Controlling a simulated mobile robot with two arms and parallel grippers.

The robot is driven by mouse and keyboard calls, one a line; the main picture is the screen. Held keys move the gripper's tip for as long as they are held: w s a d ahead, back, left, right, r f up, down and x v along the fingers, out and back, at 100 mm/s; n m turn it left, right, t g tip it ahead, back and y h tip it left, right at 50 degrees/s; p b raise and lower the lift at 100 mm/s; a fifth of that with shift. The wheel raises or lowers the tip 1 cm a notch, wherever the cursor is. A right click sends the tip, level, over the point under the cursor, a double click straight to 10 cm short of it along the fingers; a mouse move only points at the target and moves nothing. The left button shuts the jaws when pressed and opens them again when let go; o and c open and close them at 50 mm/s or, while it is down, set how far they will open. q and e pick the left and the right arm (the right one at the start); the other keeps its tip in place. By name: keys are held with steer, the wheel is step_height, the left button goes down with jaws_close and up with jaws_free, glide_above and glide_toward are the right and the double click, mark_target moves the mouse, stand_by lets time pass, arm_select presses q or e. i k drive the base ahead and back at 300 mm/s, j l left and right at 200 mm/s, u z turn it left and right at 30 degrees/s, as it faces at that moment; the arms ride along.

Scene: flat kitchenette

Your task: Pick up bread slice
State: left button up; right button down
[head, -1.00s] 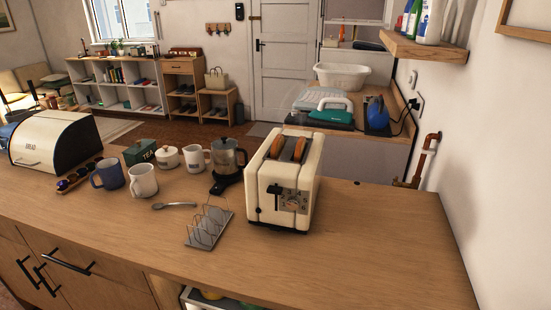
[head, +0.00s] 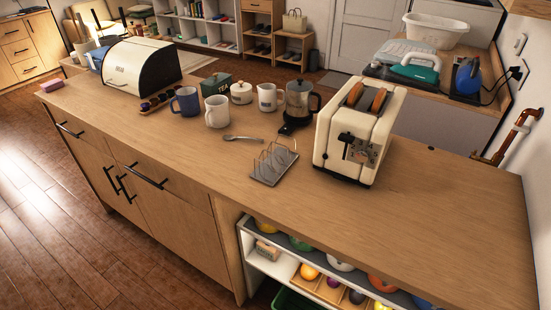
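Two browned bread slices stand upright in the slots of the cream toaster (head: 340,137) on the right half of the wooden counter. The left bread slice (head: 355,94) and the right bread slice (head: 378,100) show only their top edges; their lower parts are hidden inside the toaster. The toaster's dark lever and dial are on its front face. A metal toast rack (head: 273,164), empty, stands on the counter just left of the toaster. Neither of my grippers is in view.
A spoon (head: 243,138), white mug (head: 217,112), blue mug (head: 186,101), French press (head: 301,101) and bread bin (head: 140,66) stand left of the toaster. The counter (head: 430,210) is clear at front right. Open shelves with colourful items lie below.

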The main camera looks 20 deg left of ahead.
mark_target(356, 95)
steer(key=j+z, duration=0.15)
steer(key=j, duration=0.15)
steer(key=k+j+z, duration=0.1)
steer(key=i+j+z, duration=0.15)
steer(key=j+z, duration=0.15)
steer(key=i+j+z, duration=0.15)
steer(key=j+z, duration=0.15)
steer(key=j, duration=0.2)
